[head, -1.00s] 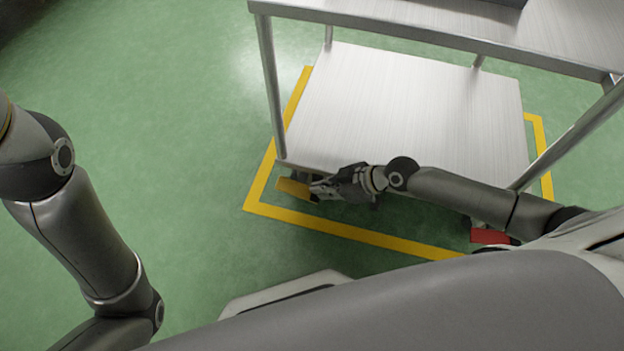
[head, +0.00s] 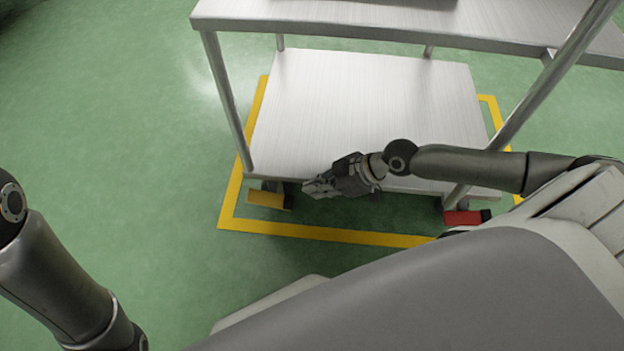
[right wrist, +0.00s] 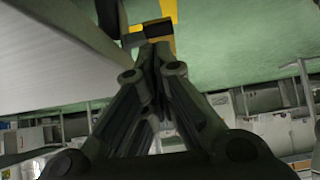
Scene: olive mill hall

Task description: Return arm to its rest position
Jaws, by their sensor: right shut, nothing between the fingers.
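My right gripper (head: 314,189) is shut and empty. In the head view it is by the near edge of the steel cart's lower shelf (head: 370,110), close to a yellow block-like part (head: 266,198) under the near left corner. In the right wrist view the fingers (right wrist: 155,62) come together with nothing between them. My right arm (head: 470,168) reaches in from the right across the shelf's near edge. I cannot tell whether it touches the shelf. My left arm (head: 55,280) shows at the lower left; its gripper is out of the picture.
The cart's upper shelf (head: 520,25) and posts (head: 222,85) stand above and beside the arm. A red part (head: 464,217) is at the near right corner. Yellow floor tape (head: 330,234) borders the cart. Green floor (head: 110,120) is clear on the left.

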